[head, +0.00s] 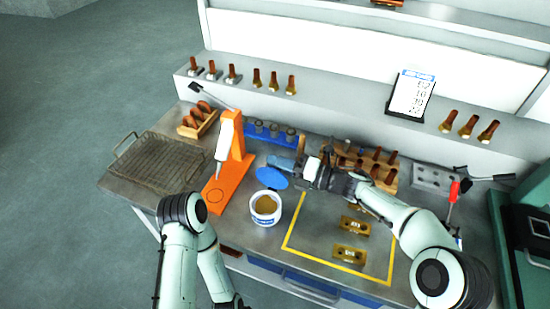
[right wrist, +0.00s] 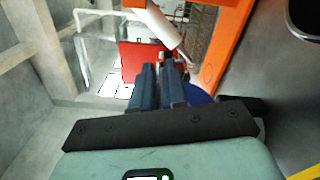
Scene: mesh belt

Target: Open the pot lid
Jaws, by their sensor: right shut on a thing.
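The white pot (head: 265,218) stands open on the bench, with brownish contents visible inside. Its blue lid (head: 271,179) is off the opening, tilted, behind and slightly above the pot in the picture. My right gripper (head: 277,163) reaches in from the right and is shut on the lid. In the right wrist view the closed fingers (right wrist: 158,72) are in front, and part of the blue lid (right wrist: 199,96) shows beside them; the exact grip point is hidden. My left arm is at the bottom left of the head view, with its gripper out of frame.
An orange stand (head: 238,165) with a white dispenser is left of the lid. A wire basket (head: 155,165) sits farther left. A yellow-outlined area (head: 318,258) with brass blocks (head: 350,254) is right of the pot. Racks of small parts line the back.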

